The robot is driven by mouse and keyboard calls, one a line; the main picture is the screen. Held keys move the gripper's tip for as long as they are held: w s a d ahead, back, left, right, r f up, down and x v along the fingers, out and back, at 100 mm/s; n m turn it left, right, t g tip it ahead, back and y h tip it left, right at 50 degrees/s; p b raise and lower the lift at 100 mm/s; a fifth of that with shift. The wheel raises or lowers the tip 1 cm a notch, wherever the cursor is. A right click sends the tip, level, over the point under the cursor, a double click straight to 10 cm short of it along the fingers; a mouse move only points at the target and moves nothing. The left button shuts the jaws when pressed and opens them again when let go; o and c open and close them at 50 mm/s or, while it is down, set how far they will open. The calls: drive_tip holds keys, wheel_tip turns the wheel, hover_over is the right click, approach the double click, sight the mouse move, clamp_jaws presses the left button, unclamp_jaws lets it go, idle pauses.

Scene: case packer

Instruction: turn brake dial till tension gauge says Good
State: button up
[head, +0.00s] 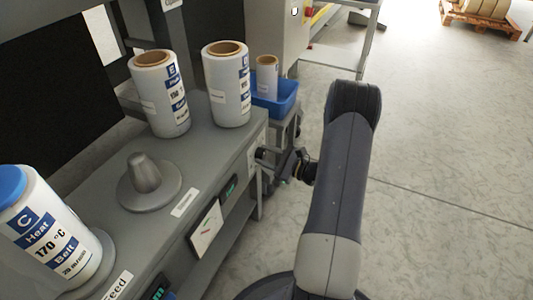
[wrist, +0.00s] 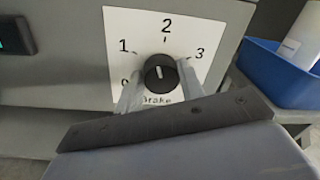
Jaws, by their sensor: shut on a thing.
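The black round brake dial (wrist: 160,74) sits on a white plate with 0, 1, 2 and 3 around it and "Brake" below. Its white pointer mark points up and slightly left, close to the 2. My gripper (wrist: 161,84) has one finger on each side of the dial and is shut on it. In the head view my gripper (head: 268,163) is at the right end of the machine's front, where the dial is mostly hidden. A small dark display (head: 230,189) is on the front face; its reading is too small to tell. I cannot make out a Good reading.
Two large white film rolls (head: 160,95) (head: 226,85) stand on the grey machine top (head: 195,155) beside an empty spindle (head: 144,178). A "Heat Belt" roll (head: 45,235) stands at the left. A blue bin (head: 275,100) is behind my gripper.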

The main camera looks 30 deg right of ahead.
drive_tip(key=shift+m+p, duration=0.55)
drive_tip(key=shift+m, duration=0.75)
drive_tip(key=o, duration=1)
drive_tip(key=p+v, duration=0.2)
drive_tip(key=v, duration=0.8)
drive_tip(key=shift+s+d, duration=0.3)
drive_tip(key=shift+r, duration=0.15)
